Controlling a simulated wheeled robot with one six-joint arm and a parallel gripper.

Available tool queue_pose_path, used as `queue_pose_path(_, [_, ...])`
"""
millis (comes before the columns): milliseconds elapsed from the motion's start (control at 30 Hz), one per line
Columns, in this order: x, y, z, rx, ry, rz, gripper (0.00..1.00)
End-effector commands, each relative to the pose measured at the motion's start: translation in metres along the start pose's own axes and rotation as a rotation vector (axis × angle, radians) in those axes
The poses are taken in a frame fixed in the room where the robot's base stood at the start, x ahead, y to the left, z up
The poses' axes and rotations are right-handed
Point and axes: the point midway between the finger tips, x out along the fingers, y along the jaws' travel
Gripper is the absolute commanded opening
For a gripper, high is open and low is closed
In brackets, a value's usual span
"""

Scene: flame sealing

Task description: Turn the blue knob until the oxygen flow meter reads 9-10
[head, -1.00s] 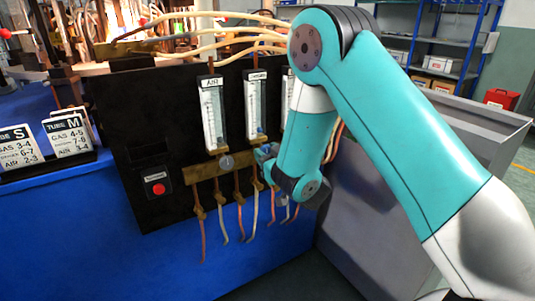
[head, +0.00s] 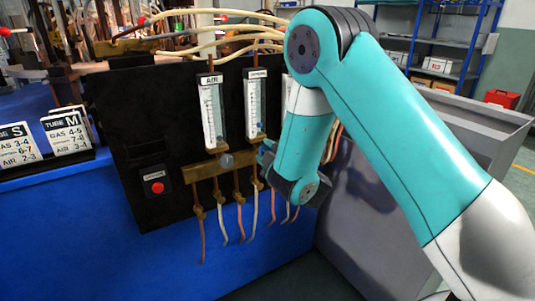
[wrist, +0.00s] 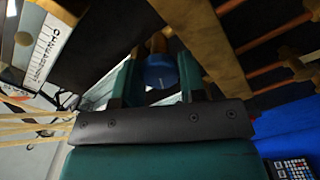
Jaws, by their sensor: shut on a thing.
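In the wrist view the blue knob (wrist: 160,71) sits between the two green fingers of my gripper (wrist: 158,75), which is shut on it. Part of a meter with a white scale (wrist: 45,50) shows in the wrist view.
The AIR flow meter (head: 212,112) is left of it, above a grey knob (head: 227,160). My arm hides most of a third meter. Hoses hang below the brass manifold (head: 203,171). A red button (head: 157,187) and tube cards (head: 68,135) are further left.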

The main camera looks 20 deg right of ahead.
Motion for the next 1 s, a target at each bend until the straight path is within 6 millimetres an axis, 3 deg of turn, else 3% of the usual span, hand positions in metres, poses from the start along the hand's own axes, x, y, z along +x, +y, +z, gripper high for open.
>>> queue_pose_path(600, [-0.0006, -0.0017, 0.0000, -0.532, 0.002, -0.003, 0.14])
queue_pose_path(1000, [-0.0007, -0.0015, 0.0001, -0.685, 0.001, -0.004, 0.14])
